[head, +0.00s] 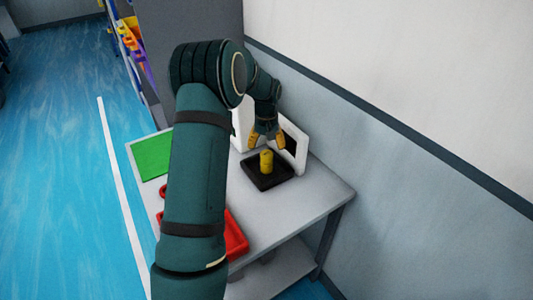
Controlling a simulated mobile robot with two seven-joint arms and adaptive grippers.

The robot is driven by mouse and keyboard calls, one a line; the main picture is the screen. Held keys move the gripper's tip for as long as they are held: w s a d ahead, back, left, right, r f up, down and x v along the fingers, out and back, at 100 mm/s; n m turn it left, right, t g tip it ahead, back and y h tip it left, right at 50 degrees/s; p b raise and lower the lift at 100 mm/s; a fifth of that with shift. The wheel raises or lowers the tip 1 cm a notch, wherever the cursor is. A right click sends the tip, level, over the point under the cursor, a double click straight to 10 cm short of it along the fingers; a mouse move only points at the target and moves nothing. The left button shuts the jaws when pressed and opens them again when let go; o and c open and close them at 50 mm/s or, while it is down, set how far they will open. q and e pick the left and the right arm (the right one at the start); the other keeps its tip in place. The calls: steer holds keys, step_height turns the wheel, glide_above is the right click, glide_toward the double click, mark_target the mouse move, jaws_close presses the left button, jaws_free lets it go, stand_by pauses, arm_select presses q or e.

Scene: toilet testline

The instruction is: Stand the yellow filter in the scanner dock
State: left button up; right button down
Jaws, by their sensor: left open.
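The yellow filter (266,161) is a small upright cylinder. It stands on the black square base of the scanner dock (271,180), near the middle of it. A white upright frame stands behind the base. My left gripper (267,142), with yellow fingertips, is just above and behind the filter. Its fingers are spread and empty, one to each side. From this angle I cannot tell the exact gap between fingers and filter. My right gripper is not in view.
The grey table (312,195) stands along the wall, clear to the right of the dock. A red tray (236,238) and a green panel (153,156) lie partly hidden by my left arm. A shelf with coloured items (135,45) stands behind.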

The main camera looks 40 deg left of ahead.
arm_select(q)
step_height(320, 180, up, 5)
steer(key=shift+p, duration=0.3)
steer(key=shift+f, duration=0.1)
stand_by(0.4)
